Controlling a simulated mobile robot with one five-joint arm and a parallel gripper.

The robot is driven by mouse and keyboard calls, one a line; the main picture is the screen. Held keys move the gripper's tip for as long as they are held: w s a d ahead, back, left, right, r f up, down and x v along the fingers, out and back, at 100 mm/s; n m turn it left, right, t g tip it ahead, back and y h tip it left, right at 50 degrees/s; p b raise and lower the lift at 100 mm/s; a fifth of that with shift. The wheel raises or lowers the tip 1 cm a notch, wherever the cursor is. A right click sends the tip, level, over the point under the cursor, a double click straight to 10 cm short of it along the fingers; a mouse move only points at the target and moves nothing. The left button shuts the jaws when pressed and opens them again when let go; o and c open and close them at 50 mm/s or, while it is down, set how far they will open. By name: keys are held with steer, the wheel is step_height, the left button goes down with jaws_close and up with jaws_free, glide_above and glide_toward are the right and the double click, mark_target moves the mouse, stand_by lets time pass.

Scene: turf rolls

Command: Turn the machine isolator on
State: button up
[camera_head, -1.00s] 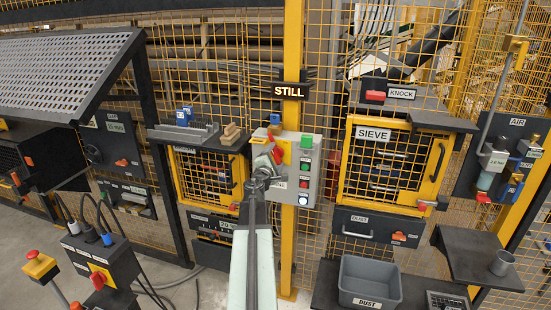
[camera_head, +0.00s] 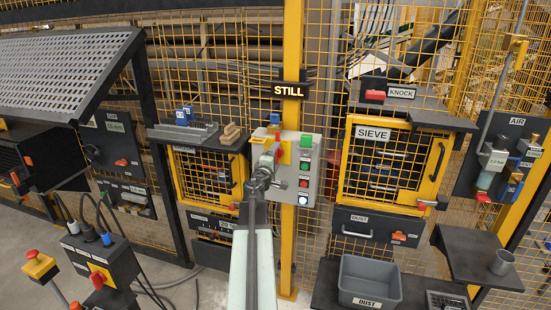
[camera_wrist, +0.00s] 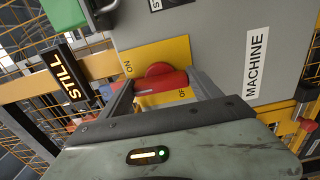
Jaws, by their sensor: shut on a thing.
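The machine isolator is a red rotary handle (camera_wrist: 162,78) on a yellow plate (camera_wrist: 150,55) marked ON and OFF, on the grey box (camera_wrist: 215,40) labelled MACHINE. In the head view the red handle (camera_head: 281,148) is on the left part of the grey box (camera_head: 307,146), largely upright. My gripper (camera_wrist: 163,88) is shut on the handle, with one finger at each side of it in the wrist view. In the head view my gripper (camera_head: 268,162) reaches the box from below and partly covers its left side and label.
The yellow post (camera_head: 292,50) with the STILL sign (camera_head: 290,90) stands behind. The SIEVE door (camera_head: 385,160) is to the right. A grey DUST bin (camera_head: 370,280) sits lower right.

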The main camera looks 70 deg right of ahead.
steer(key=shift+s, duration=0.1)
steer(key=o, duration=1.4)
steer(key=shift+a, duration=0.1)
steer(key=a, duration=0.7)
steer(key=shift+s+a, duration=0.2)
steer(key=shift+a, duration=0.15)
steer(key=shift+w, duration=0.1)
